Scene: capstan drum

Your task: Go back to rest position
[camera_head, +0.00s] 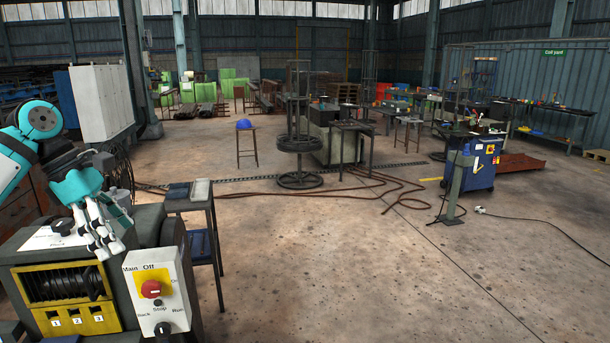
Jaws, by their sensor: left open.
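I cannot tell whether the fingers touch the top. The machine has a yellow-framed window with a dark coiled drum (65,284) and a white control panel (157,296) with a red knob (151,288). My right gripper is not in view.
A small dark table (190,205) stands just behind the machine. A reel stand (299,140), a stool with a blue helmet (244,125) and a blue machine cabinet (483,165) stand farther back. Brown hoses (385,178) and a black cable lie on the floor. The right foreground floor is clear.

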